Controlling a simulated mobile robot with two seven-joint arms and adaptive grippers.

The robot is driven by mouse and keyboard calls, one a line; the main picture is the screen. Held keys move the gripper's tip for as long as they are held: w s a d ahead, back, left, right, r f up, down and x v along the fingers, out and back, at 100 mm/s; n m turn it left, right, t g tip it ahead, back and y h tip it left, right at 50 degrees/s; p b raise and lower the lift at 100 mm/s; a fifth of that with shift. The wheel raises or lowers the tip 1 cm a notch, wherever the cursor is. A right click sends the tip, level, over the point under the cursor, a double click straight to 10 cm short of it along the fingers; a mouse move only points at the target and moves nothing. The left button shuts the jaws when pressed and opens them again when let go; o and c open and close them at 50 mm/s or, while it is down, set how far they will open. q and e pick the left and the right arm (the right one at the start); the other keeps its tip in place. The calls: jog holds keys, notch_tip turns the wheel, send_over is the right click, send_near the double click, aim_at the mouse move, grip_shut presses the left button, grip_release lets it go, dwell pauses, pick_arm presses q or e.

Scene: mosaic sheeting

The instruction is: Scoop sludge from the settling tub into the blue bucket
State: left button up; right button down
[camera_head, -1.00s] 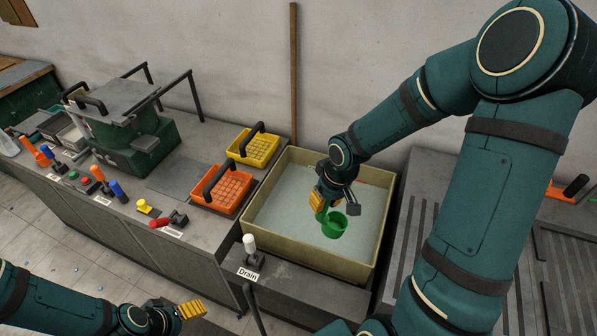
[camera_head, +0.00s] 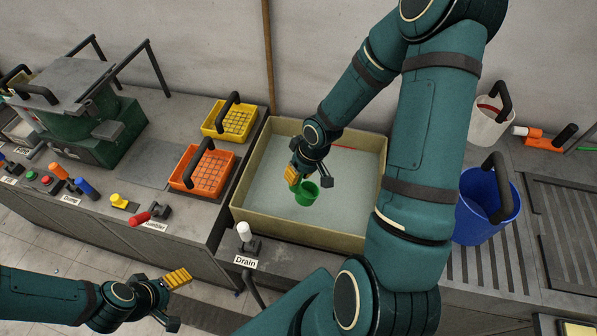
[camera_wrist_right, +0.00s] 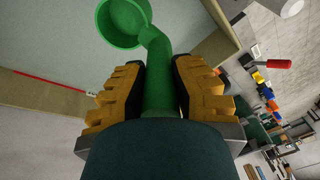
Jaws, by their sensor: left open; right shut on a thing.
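The settling tub (camera_head: 300,235) is a beige square basin with a flat grey-green surface inside. My right gripper (camera_head: 294,178) is shut on the handle of a green scoop (camera_head: 307,194), over the inside of the tub. In the right wrist view the scoop's cup (camera_wrist_right: 122,22) shows past the yellow fingers of the right gripper (camera_wrist_right: 158,85). I cannot tell whether the cup touches the sludge or holds any. The blue bucket (camera_head: 478,215) with a black handle stands right of the tub, partly behind my right arm. My left gripper (camera_head: 178,297) is open and empty at the lower left.
Yellow (camera_head: 229,122) and orange (camera_head: 203,171) baskets stand left of the tub. A white-handled drain valve (camera_head: 245,234) is at its front left. A white bucket (camera_head: 490,122) stands behind the blue one. Ribbed grey counter lies free on the right.

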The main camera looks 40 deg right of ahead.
aim_at(301, 190)
jog(key=shift+f+b, duration=3.3)
jog(key=shift+f, duration=0.65)
jog(key=shift+f+b, duration=1.05)
jog(key=shift+f, duration=0.15)
jog(key=shift+g+h, duration=0.3)
jog(key=shift+h, duration=0.2)
jog(key=shift+r, duration=2.55)
jog(key=shift+r+h+p, duration=0.3)
jog(key=shift+r+p, duration=0.05)
jog(key=shift+r, duration=1)
jog(key=shift+g+h, duration=0.6)
jog(key=shift+r+p, duration=0.95)
jog(key=shift+r, duration=1.7)
